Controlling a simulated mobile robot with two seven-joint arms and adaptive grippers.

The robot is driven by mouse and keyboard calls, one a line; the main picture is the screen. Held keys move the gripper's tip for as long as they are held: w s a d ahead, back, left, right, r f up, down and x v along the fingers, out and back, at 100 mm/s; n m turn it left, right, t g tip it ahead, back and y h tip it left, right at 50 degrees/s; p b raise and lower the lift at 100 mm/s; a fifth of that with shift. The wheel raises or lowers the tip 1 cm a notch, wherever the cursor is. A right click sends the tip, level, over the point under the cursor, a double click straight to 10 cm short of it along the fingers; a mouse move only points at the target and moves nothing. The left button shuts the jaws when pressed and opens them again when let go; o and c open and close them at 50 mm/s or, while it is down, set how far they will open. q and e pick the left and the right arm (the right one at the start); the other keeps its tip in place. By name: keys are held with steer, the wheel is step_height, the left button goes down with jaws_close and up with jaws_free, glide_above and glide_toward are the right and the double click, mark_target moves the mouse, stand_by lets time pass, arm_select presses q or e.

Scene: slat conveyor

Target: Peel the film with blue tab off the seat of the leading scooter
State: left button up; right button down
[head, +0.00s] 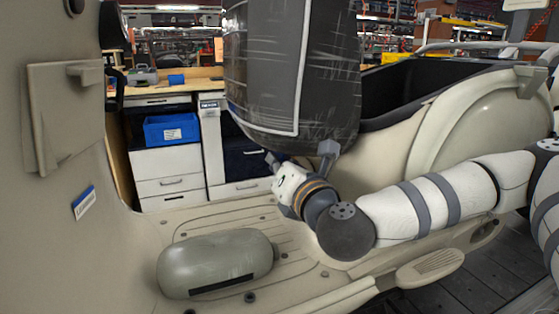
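The scooter's dark seat (290,75) fills the upper middle of the head view, with pale piping along it. Shiny, wrinkled streaks on its surface look like clear film. I cannot clearly make out a blue tab; a thin bluish edge shows at the seat's lower left. My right gripper (301,155) is just below the seat's lower front end, its fingers spread apart, one on each side. The right finger is close to the seat's underside; I cannot tell whether it touches. Nothing is visibly held. My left gripper is not in view.
The scooter's beige front shield (60,215) stands at left, with a blue-and-white label (84,203). A rounded grey-green piece (215,263) lies on the footboard (300,250). Behind are a workbench (190,76) and a blue bin (172,128). The beige rear body (470,125) is at right.

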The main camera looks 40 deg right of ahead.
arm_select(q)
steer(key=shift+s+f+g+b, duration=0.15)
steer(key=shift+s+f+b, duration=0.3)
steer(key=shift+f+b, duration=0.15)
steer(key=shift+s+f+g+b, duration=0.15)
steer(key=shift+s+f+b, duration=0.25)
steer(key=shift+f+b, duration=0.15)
arm_select(e)
steer(key=s+a+f, duration=0.3)
steer(key=a, duration=0.2)
steer(key=shift+a, duration=0.2)
steer(key=shift+f, duration=0.1)
steer(key=shift+s+a+f+p, duration=0.2)
steer(key=shift+s+a+p, duration=0.15)
steer(key=shift+a+p, duration=0.3)
steer(key=shift+s+a+f+p, duration=0.15)
steer(key=shift+s+a+p, duration=0.2)
steer(key=shift+a+p, duration=0.2)
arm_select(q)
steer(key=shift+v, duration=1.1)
arm_select(e)
steer(key=s+a+f, duration=0.1)
steer(key=a, duration=0.1)
steer(key=s+a+f, duration=0.1)
steer(key=f, duration=0.1)
steer(key=shift+s+a, duration=0.1)
steer(key=shift+a, duration=0.3)
